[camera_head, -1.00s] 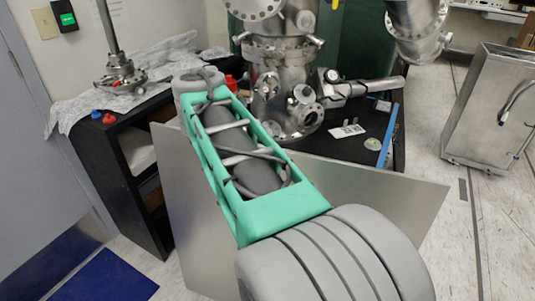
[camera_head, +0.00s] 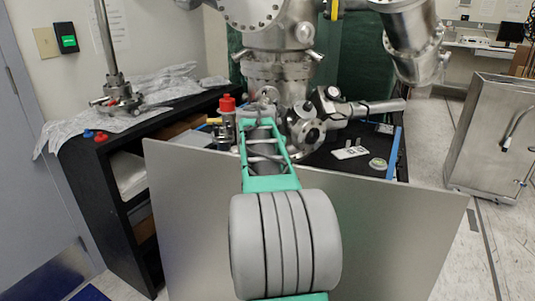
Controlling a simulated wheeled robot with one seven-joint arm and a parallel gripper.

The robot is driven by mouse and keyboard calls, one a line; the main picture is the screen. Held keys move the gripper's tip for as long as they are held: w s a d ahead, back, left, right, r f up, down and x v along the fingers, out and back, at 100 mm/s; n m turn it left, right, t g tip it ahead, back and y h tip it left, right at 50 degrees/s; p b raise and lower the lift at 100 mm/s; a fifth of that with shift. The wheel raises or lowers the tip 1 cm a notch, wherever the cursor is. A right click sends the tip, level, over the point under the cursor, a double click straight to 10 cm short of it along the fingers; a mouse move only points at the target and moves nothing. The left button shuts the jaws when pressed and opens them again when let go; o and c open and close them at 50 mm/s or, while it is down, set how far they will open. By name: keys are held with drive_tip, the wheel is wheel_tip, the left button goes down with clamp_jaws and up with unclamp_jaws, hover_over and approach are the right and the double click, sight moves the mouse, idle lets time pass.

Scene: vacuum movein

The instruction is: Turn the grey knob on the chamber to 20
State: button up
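The steel vacuum chamber (camera_head: 278,68) stands on a black table (camera_head: 335,163) in the middle of the view, with several flanges and ports. I cannot pick out the grey knob for certain; part of the chamber's lower front is hidden behind my arm. My arm, with its green frame and grey ringed joint, reaches forward to the chamber's base. My gripper does not show; the far end of the arm hides it or it is out of sight. A red-topped fitting (camera_head: 227,104) stands just left of the arm's far end.
A large grey panel (camera_head: 400,235) stands upright in front of the table. A black shelf unit (camera_head: 115,170) with cloth and a metal stand (camera_head: 122,98) is at the left. A steel cabinet (camera_head: 492,130) stands at the right, with open floor between.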

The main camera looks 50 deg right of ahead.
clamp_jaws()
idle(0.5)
